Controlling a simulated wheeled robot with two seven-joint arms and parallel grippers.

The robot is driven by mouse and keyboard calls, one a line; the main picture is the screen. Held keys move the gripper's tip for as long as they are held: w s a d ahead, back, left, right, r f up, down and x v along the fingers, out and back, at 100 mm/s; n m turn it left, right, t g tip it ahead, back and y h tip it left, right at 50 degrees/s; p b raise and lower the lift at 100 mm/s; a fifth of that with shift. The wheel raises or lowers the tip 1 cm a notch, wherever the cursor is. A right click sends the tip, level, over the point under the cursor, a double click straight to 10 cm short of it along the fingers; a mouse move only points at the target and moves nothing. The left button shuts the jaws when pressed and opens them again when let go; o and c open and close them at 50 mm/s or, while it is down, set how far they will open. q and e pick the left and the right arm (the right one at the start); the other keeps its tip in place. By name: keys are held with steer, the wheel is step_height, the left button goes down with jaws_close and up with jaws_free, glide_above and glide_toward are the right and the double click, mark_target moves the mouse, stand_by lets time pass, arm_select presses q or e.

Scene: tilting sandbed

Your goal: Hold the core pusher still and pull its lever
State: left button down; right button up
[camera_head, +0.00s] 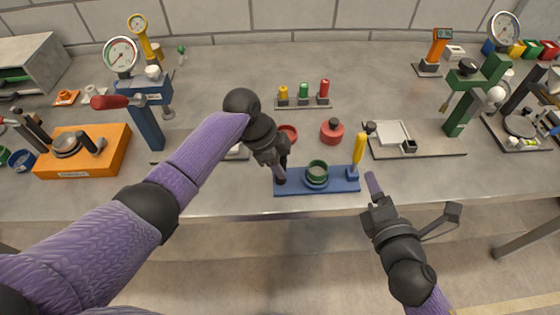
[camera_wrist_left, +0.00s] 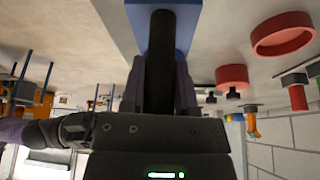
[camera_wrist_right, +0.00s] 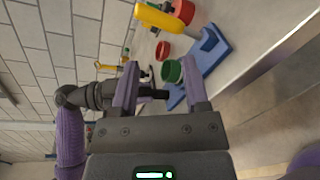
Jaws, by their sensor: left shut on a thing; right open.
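The core pusher has a blue base (camera_head: 335,184) near the table's front edge, with a green ring (camera_head: 317,170) in its middle. Its yellow lever (camera_head: 360,149) stands upright at the right end. My left gripper (camera_head: 279,175) is shut on a black post at the left end; the left wrist view shows this post (camera_wrist_left: 161,50) between the fingers. My right gripper (camera_head: 374,185) is open and empty, in front of the lever and apart from it. In the right wrist view the yellow lever (camera_wrist_right: 155,16) lies beyond the open fingers.
A red round part (camera_head: 332,131) and a red ring (camera_head: 287,134) lie behind the base. A rack (camera_head: 303,104) with yellow, green and red pieces stands further back. A grey plate with a white tray (camera_head: 391,134) is right of the lever. Gauge presses stand at both sides.

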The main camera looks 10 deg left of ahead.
mark_target(360, 147)
steer(key=shift+o, duration=0.6)
steer(key=w+a+n+h, duration=0.1)
steer(key=w+n, duration=0.2)
steer(key=w, duration=0.1)
steer(key=w+a+n+t+h, duration=0.1)
steer(key=w+n, duration=0.2)
steer(key=w, duration=0.1)
steer(key=w+a+n+t, duration=0.1)
steer(key=w+n, duration=0.3)
steer(key=w, duration=0.1)
steer(key=shift+f+h, duration=0.1)
steer(key=shift+h, duration=0.3)
jaws_close()
stand_by(0.6)
